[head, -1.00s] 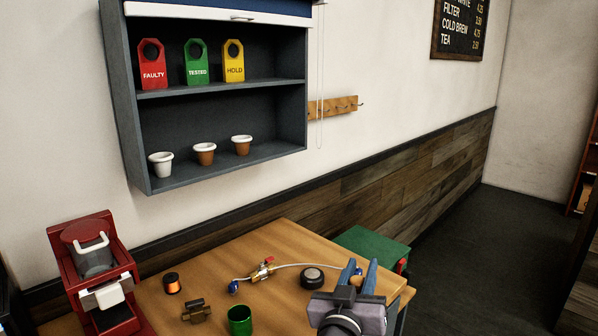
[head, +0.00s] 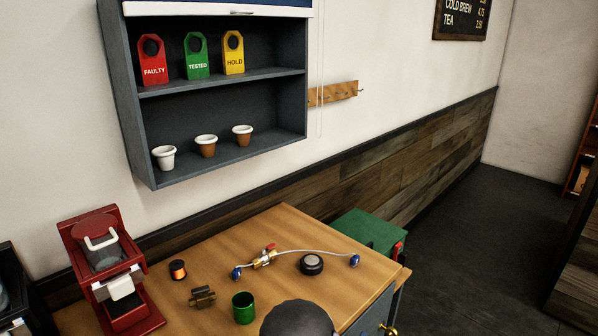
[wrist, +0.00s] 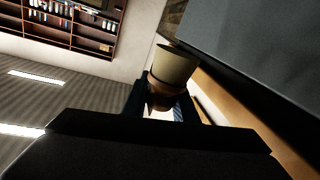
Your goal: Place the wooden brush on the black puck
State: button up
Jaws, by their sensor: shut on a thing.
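The black puck (head: 311,264) lies on the wooden table, below the middle of the hose, with a pale ring round its dark top. In the wrist view my gripper (wrist: 165,98) is shut on the wooden brush (wrist: 175,66), which has a wide pale bristle end and a brown wooden part between the fingers. The head view does not show my gripper or the brush; only a dark rounded part of my arm shows at its bottom edge. The puck is not recognisable in the wrist view.
A green box (head: 370,232) stands behind. A grey wall cabinet (head: 215,100) hangs above.

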jog(key=shift+n+y, duration=0.4)
jog(key=s+f+p, duration=0.2)
jog(key=s+f, duration=0.1)
jog(key=shift+f, duration=0.3)
jog(key=shift+s+f+t+p, duration=0.2)
jog(key=shift+s+t+p, duration=0.2)
jog(key=shift+p, duration=0.15)
jog(key=shift+a+r, duration=0.15)
jog(key=shift+a, duration=0.15)
